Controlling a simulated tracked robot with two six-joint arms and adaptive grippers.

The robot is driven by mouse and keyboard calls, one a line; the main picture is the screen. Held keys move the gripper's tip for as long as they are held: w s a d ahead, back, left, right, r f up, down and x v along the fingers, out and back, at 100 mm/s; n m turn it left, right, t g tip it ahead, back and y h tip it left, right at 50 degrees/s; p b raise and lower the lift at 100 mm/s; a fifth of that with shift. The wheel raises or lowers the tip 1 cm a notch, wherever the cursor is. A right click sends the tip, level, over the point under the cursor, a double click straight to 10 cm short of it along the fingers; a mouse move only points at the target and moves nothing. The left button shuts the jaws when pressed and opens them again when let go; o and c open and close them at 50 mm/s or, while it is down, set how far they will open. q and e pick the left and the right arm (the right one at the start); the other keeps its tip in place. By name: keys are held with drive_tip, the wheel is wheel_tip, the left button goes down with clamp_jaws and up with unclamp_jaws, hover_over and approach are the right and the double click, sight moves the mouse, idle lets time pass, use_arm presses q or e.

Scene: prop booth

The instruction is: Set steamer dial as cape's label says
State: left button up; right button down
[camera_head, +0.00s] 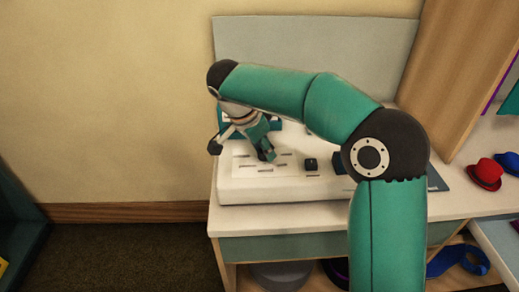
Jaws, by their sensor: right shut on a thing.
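The steamer (285,188) looks like a low white console with a sloped face on the bench, with short printed marks (265,170) on it. My right gripper (264,151) points down at the left part of this face, among the marks. It is shut on what appears to be the dial, which the fingers hide; its pointer setting cannot be read. A small dark knob (311,164) stands to the right of the gripper. No cape label can be made out. My left gripper is out of view.
My right arm covers the console's right part. A grey backboard (316,40) stands behind. A blue coiled item (455,260) lies on the shelf below.

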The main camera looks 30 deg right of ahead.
drive_tip(key=c, duration=0.8)
unclamp_jaws()
drive_tip(key=shift+w+a, duration=0.2)
drive_tip(key=shift+a, duration=0.15)
drive_tip(key=shift+s+d, duration=0.1)
drive_tip(key=shift+d, duration=0.05)
drive_tip(key=shift+r, duration=0.1)
drive_tip(key=v, duration=1.1)
drive_tip(key=shift+r, duration=0.4)
